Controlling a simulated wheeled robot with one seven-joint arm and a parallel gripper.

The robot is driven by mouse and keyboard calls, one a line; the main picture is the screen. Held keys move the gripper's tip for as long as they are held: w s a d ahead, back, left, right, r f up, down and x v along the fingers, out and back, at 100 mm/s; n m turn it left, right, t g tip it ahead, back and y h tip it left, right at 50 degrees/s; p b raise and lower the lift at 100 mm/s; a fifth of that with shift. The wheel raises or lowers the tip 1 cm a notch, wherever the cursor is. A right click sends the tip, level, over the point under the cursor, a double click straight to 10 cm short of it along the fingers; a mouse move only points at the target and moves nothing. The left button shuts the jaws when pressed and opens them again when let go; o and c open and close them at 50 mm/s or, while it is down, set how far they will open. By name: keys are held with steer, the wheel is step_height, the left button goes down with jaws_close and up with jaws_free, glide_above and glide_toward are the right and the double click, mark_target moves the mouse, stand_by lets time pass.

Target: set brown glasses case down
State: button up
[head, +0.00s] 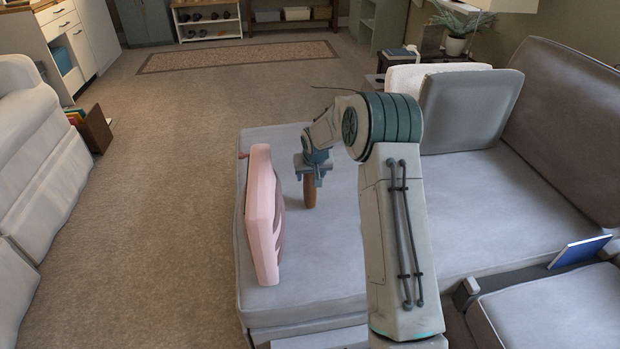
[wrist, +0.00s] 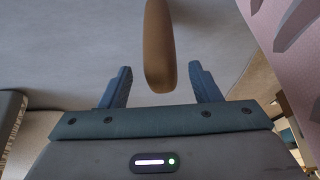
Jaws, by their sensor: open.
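The brown glasses case (head: 310,192) is upright on the grey sofa's chaise seat (head: 328,230), just below my gripper (head: 312,172) in the head view. In the wrist view the case (wrist: 159,50) is a long rounded brown shape lying between and beyond the fingers. My gripper (wrist: 159,88) is open, with a gap on each side of the case. Whether the case's lower end rests on the cushion is hard to tell.
A grey cushion (head: 468,110) and a blue book (head: 580,252) are to the right. Carpet (head: 180,180) lies open at left.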

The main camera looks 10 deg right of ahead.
steer(key=s+d+r+g+p, duration=0.1)
steer(key=s+r, duration=0.8)
steer(key=s, duration=0.2)
steer(key=s+r+g, duration=0.1)
steer(key=s+r, duration=0.7)
steer(key=s, duration=0.4)
steer(key=s+r+g, duration=0.1)
steer(key=s, duration=1.9)
